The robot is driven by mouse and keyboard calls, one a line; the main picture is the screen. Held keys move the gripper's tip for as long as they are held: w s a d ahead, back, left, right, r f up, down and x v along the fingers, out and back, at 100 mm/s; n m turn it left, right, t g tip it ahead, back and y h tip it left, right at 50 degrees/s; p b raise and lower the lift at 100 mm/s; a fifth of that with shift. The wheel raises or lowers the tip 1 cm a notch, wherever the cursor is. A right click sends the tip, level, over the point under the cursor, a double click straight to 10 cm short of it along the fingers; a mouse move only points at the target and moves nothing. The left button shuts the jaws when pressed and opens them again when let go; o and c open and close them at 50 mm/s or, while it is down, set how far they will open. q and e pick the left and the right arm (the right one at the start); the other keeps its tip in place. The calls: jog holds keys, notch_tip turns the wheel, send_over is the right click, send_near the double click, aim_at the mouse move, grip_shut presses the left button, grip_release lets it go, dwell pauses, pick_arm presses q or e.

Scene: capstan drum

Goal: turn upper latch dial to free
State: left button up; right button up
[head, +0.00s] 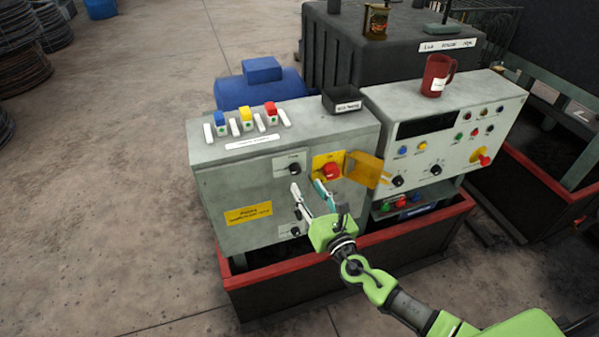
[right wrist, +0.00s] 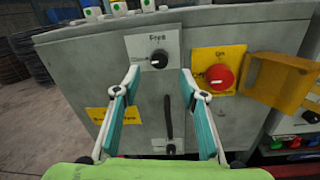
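The upper latch dial (head: 294,169) is a black knob on a white plate on the grey cabinet's front. In the right wrist view the dial (right wrist: 158,60) lies straight ahead, just beyond and between the fingertips. Its pale pointer mark appears to face left, toward small lettering I cannot read. My right gripper (head: 307,189) is open and empty, in front of the cabinet just below the dial; its fingers (right wrist: 159,84) are spread wide and appear apart from the knob. My left gripper is not in view.
Below the dial are a dark handle (right wrist: 168,117) and a lower dial (head: 295,231). To the right, a red knob (head: 331,171) sits on a yellow plate beside an open yellow flap (head: 364,169). A red-rimmed trough (head: 250,278) runs along the base. Open floor lies left.

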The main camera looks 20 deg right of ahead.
aim_at(297, 171)
jog(key=w, duration=0.6)
jog(key=shift+w+a, duration=0.3)
jog(key=shift+w, duration=0.05)
jog(key=c, duration=1.1)
